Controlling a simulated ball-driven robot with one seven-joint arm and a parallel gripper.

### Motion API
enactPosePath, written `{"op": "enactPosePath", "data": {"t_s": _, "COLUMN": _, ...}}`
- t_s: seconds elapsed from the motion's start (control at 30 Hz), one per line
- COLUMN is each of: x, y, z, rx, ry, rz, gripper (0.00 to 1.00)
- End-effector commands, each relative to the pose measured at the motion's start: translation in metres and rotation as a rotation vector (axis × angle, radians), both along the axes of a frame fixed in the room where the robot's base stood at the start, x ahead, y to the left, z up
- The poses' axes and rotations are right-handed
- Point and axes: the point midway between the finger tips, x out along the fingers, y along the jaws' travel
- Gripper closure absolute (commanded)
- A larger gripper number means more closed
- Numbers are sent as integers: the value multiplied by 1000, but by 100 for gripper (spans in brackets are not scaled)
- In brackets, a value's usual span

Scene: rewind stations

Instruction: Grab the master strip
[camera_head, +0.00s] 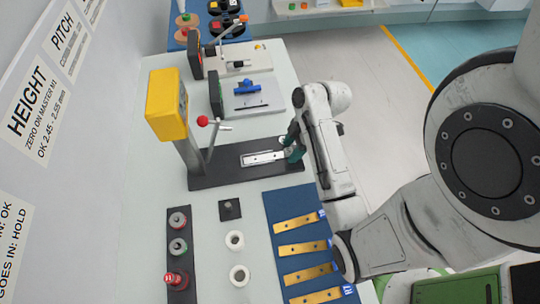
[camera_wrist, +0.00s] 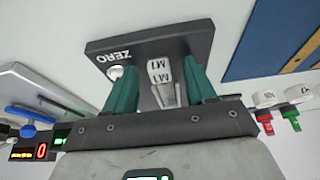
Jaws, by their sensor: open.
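The master strip (camera_head: 262,158) is a silver strip lying on the dark base plate (camera_head: 215,177) of the yellow-headed height gauge (camera_head: 166,98). Its M1-marked end shows in the wrist view (camera_wrist: 160,72), above the plate marked ZERO (camera_wrist: 98,48). My gripper (camera_head: 294,150) is at the right end of the strip. In the wrist view its green fingers (camera_wrist: 160,88) are open, one on each side of the M1 end, with gaps visible. The strip's far part is hidden in the wrist view.
Several brass strips (camera_head: 294,222) lie on a blue mat (camera_head: 283,202) at the front right. White rings (camera_head: 235,240) and a dark rack (camera_head: 181,287) of spools stand at the front. Two more gauge stations (camera_head: 252,100) stand behind. A red-knobbed lever (camera_head: 203,121) rises beside the height gauge.

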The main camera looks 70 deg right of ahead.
Motion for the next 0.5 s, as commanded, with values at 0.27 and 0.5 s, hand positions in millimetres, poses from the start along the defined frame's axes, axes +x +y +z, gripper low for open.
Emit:
{"op": "enactPosePath", "data": {"t_s": 0.27, "x": -1, "y": 0, "z": 0, "rx": 0, "ry": 0, "rz": -1, "gripper": 48}}
{"op": "enactPosePath", "data": {"t_s": 0.5, "x": 0, "y": 0, "z": 0, "rx": 0, "ry": 0, "rz": -1, "gripper": 72}}
